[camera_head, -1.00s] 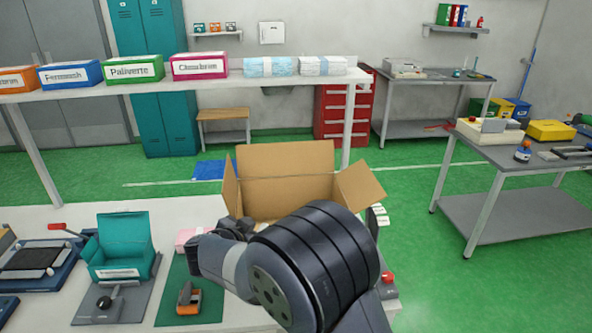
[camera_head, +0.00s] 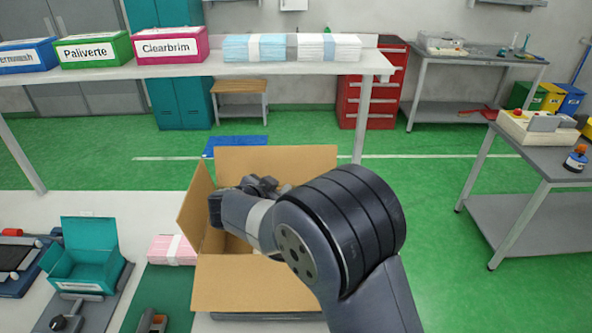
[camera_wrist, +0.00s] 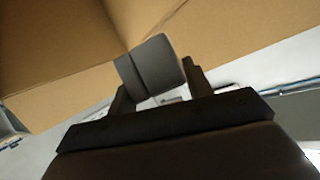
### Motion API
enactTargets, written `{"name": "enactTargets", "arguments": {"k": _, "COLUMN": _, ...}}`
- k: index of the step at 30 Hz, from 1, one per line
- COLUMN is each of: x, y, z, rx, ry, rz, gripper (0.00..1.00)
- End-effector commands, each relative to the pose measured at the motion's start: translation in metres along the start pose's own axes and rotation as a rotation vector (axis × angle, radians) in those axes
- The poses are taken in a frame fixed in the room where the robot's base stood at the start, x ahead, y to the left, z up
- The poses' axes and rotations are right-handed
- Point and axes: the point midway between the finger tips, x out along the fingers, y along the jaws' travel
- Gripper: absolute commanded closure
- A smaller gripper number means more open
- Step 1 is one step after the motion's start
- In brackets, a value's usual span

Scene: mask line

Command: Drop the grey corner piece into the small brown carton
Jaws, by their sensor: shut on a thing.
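The small brown carton (camera_head: 250,288) stands open on the white bench in the head view, its flaps spread outward. My gripper (camera_head: 262,186) is over the carton's opening, in front of its back flap. In the wrist view my gripper (camera_wrist: 158,84) is shut on the grey corner piece (camera_wrist: 155,65), which looks like a dark grey rounded block between the two fingers. The carton's cardboard (camera_wrist: 65,45) fills the top of that view, behind the piece. In the head view my arm hides the carton's right side, and I cannot make out the piece clearly.
A pink packet (camera_head: 172,250) lies left of the carton, and a teal box (camera_head: 88,265) stands farther left. A shelf with coloured boxes (camera_head: 172,45) and wrapped mask stacks (camera_head: 290,47) runs behind.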

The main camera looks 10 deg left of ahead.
Motion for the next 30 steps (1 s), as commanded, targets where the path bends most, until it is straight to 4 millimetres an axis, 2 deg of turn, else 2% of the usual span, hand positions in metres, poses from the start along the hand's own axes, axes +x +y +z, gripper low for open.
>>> {"name": "enactTargets", "arguments": {"k": 8, "x": 0.003, "y": 0.002, "z": 0.006, "rx": -0.002, "ry": -0.001, "rz": 0.001, "gripper": 0.73}}
{"name": "enactTargets", "arguments": {"k": 22, "x": 0.024, "y": 0.014, "z": 0.046, "rx": 0.002, "ry": 0.000, "rz": -0.001, "gripper": 0.73}}
{"name": "enactTargets", "arguments": {"k": 30, "x": 0.027, "y": 0.015, "z": 0.052, "rx": 0.001, "ry": 0.000, "rz": 0.000, "gripper": 0.73}}
